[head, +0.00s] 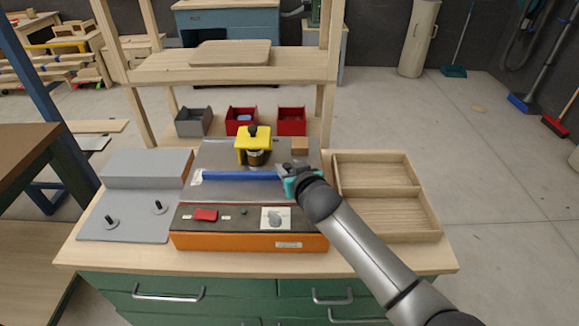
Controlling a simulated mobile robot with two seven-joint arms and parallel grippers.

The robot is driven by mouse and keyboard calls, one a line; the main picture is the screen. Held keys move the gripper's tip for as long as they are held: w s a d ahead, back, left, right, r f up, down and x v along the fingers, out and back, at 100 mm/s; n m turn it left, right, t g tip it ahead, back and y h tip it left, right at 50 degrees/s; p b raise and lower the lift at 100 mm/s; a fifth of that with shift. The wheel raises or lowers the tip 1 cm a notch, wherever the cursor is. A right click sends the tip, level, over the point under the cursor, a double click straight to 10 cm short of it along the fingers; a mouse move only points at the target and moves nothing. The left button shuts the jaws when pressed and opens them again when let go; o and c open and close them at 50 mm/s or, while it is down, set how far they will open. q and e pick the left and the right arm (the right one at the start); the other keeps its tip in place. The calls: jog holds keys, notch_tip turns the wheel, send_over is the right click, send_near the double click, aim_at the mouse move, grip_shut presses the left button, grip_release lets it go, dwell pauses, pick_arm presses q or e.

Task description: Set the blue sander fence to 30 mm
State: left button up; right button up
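The blue fence (238,176) is a long bar lying left to right across the grey metal table of the sander (222,155). A pale mark or scale shows at its left end. A yellow guard (253,140) with a black knob stands just behind the fence, over a dark spindle. My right gripper (289,181) is at the fence's right end, reaching in from the lower right. Its wrist hides most of that end, so I cannot tell whether the fingers are closed on anything. No millimetre reading is legible. My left gripper is not in view.
A two-part wooden tray (388,198) is at right; a grey plate with two pegs (125,222) is at left.

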jog(key=shift+o, duration=1)
jog(key=shift+s+d+r, duration=0.2)
jog(key=shift+s, duration=0.3)
jog(key=p+v, duration=0.3)
jog(key=v, duration=1.1)
jog(key=shift+p, duration=0.4)
